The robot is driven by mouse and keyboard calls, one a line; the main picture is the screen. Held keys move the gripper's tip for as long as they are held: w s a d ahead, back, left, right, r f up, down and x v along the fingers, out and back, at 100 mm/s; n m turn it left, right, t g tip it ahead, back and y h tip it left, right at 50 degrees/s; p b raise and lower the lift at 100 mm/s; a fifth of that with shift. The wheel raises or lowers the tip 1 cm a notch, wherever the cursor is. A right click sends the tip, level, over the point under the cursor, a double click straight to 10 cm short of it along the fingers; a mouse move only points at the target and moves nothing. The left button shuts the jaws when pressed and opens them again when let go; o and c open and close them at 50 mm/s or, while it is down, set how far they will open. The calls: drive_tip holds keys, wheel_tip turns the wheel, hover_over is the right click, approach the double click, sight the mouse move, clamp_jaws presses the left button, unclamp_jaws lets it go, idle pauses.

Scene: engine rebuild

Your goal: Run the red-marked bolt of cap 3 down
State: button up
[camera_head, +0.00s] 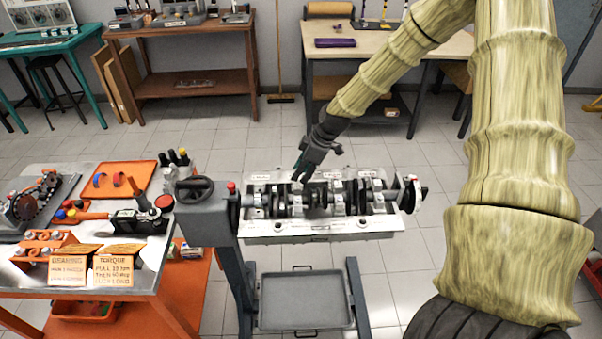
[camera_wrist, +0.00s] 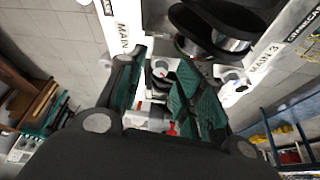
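The engine block (camera_head: 318,228) lies on a stand with its crankshaft (camera_head: 362,197) and several bearing caps facing up. My gripper (camera_head: 302,174) is over the left-middle part of the block, pointing down. In the wrist view its two green-padded fingers (camera_wrist: 160,78) stand apart, with grey metal parts visible in the gap. A "MAIN 3" label (camera_wrist: 264,56) shows on the block to the right of the fingers. A small red spot (camera_wrist: 172,129) shows low between the fingers; I cannot tell if it is the bolt's mark. Cap 3's bolts are not clearly visible.
A handwheel (camera_head: 195,188) is at the stand's left end. The left bench holds a torque card (camera_head: 113,270), a bearing card (camera_head: 72,268), an orange tray (camera_head: 130,176) and tools. A grey drip tray (camera_head: 302,303) is below the block. Floor to the right is clear.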

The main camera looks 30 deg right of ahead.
drive_tip(key=v, duration=0.6)
drive_tip(key=shift+r, duration=0.4)
drive_tip(key=shift+s+d, duration=0.15)
